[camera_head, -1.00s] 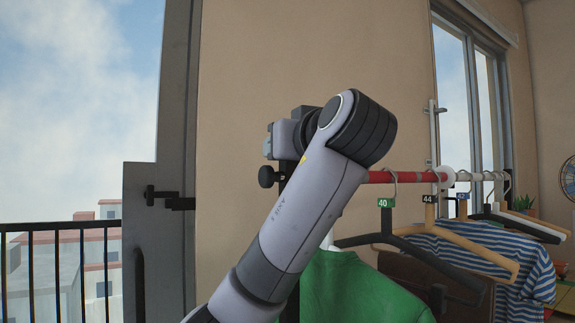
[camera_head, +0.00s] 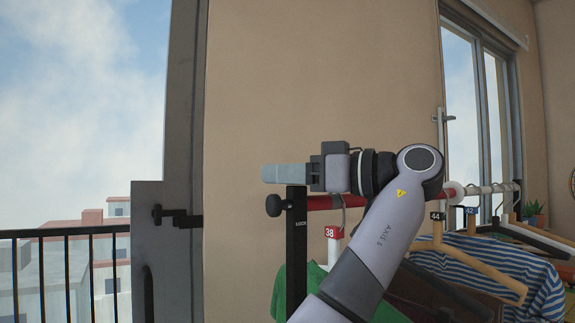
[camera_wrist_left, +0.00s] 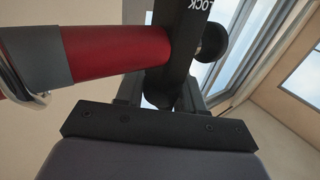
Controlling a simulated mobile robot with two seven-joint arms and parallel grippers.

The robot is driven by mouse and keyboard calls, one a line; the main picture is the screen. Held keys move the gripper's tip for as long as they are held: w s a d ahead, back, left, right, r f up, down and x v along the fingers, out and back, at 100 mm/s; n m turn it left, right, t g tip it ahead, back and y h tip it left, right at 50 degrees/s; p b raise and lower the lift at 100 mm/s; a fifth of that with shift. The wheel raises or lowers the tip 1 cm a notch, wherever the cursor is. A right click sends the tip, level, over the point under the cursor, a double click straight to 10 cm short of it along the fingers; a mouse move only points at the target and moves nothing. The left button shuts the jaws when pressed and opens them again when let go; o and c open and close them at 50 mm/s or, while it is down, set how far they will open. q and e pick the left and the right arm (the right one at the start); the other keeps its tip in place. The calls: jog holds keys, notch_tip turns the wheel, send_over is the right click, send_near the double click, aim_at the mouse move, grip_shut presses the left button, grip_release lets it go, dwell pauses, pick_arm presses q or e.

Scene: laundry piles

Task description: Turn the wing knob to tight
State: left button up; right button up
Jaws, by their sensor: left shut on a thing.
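The wing knob (camera_head: 274,205) appears as a small dark knob on the left side of the clothes rack's black end post (camera_head: 296,250). In the left wrist view, a round black knob (camera_wrist_left: 212,40) sticks out beside the post (camera_wrist_left: 178,45), which is lettered "LOCK". My left gripper (camera_head: 284,173) lies level at the post's top, just above the knob. In the wrist view its dark fingers (camera_wrist_left: 160,95) flank the post's end and are shut on it. The knob is outside the fingers, and its wing shape and turn angle cannot be made out. My right gripper is out of view.
A red rail (camera_head: 322,202) runs right from the post, with hangers, a green garment (camera_head: 312,280) and a striped shirt (camera_head: 500,265). A dark door handle (camera_head: 180,217) is at left, near a balcony railing (camera_head: 65,232). The wall behind is bare.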

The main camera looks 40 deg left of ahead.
pick_arm(q)
jog(key=shift+n+g, duration=0.4)
jog(key=shift+g, duration=0.2)
jog(key=o, duration=1)
jog(key=shift+a, duration=0.1)
jog(key=shift+c, duration=0.2)
